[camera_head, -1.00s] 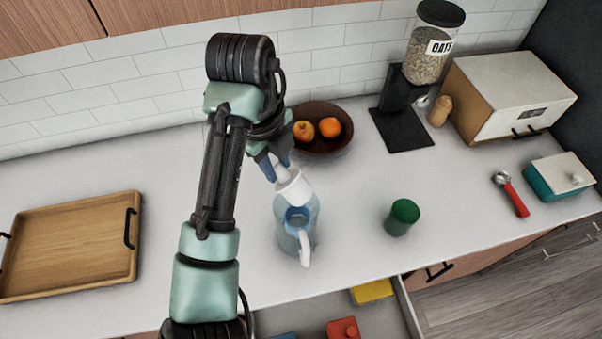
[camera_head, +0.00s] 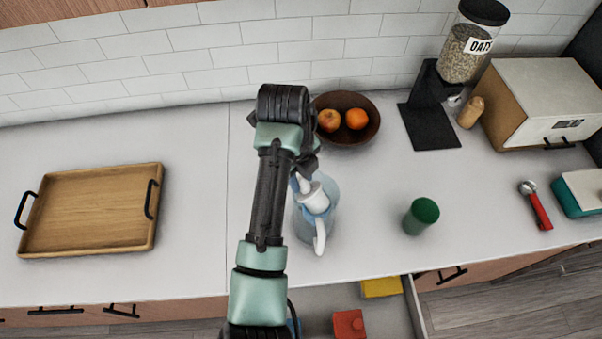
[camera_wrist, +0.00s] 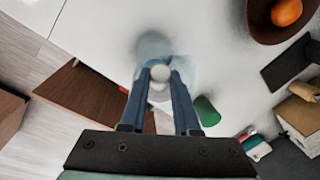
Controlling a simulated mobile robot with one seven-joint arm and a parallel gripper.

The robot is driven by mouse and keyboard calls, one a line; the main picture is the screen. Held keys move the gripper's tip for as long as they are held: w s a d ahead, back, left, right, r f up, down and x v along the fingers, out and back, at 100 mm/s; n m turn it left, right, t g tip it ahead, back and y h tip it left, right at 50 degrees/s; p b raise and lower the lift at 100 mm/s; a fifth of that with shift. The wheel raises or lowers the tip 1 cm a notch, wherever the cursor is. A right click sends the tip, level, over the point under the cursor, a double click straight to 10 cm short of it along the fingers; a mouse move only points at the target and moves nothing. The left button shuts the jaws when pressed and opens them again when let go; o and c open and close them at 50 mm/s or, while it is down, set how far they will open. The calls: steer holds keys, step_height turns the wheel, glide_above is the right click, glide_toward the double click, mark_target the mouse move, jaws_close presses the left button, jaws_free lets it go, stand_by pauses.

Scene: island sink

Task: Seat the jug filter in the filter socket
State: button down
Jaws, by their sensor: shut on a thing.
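The white jug filter (camera_head: 314,199) is at the mouth of the clear blue jug (camera_head: 303,226) in the head view, its upper part showing inside the rim. My gripper (camera_head: 301,181) is shut on the filter's top, mostly hidden behind my arm. In the wrist view my two blue fingers (camera_wrist: 160,80) close on the filter's pale round knob (camera_wrist: 160,74), with the jug (camera_wrist: 152,45) around and below it. The filter socket inside the jug is hidden, so I cannot tell whether the filter is fully down in it.
A green-lidded canister (camera_head: 421,215) stands right of the jug. A fruit bowl (camera_head: 346,119) and an oats dispenser (camera_head: 457,70) are behind. A wooden tray (camera_head: 92,211) lies left. An open drawer (camera_head: 416,309) is below the counter front. Counter between tray and jug is clear.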

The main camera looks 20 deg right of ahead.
steer(key=shift+f, duration=0.1)
steer(key=shift+f, duration=0.15)
steer(key=c, duration=0.6)
jaws_free()
steer(key=shift+c, duration=0.2)
steer(key=shift+b, duration=0.35)
step_height(320, 180, up, 13)
steer(key=a, duration=0.2)
steer(key=shift+w+p, duration=0.2)
steer(key=shift+p, duration=0.25)
